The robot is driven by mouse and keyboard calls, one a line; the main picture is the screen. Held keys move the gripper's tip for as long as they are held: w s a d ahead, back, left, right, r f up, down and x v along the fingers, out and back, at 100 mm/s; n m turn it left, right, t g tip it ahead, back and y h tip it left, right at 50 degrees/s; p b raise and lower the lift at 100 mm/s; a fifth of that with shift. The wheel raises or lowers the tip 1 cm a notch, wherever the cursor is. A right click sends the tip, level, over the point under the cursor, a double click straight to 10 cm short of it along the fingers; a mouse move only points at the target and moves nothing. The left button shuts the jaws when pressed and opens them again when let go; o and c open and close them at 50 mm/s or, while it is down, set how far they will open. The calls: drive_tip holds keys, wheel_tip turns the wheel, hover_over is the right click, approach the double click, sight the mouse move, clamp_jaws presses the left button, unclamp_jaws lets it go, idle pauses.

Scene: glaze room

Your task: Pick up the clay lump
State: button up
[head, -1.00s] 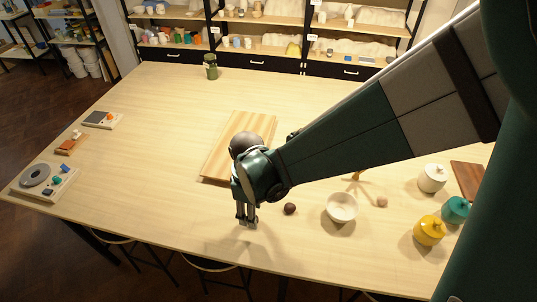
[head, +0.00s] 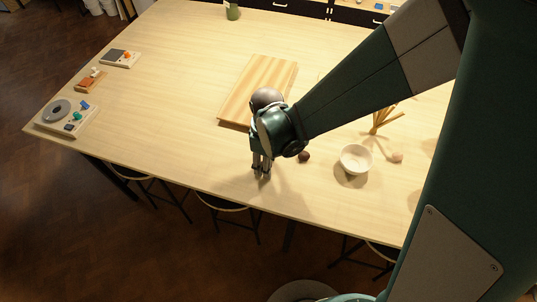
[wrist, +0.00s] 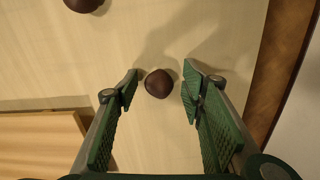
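A small dark brown lump (wrist: 159,83), slightly angular in outline, lies on the table between my gripper's fingers in the wrist view; I take it for the clay lump. My gripper (wrist: 160,88) is open, with a gap on each side of the lump. In the head view my gripper (head: 261,172) points down close over the table near its front edge, and I cannot make out the lump there. A second dark brown, rounder object (wrist: 83,4) is cut off at the top of the wrist view; it seems to be the dark ball (head: 304,156) right of my gripper.
A striped wooden board (head: 258,88) lies behind my gripper. A white bowl (head: 356,157), a pale small lump (head: 397,157) and a bundle of wooden sticks (head: 383,117) are to the right. Small devices, including a grey one with a round plate (head: 60,110), stand far left. Stools are below the front edge.

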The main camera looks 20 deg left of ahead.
drive_tip(key=c, duration=1)
drive_tip(key=shift+r, duration=0.2)
wheel_tip(320, 180, up, 10)
drive_tip(key=shift+f, duration=0.15)
idle(0.4)
idle(0.5)
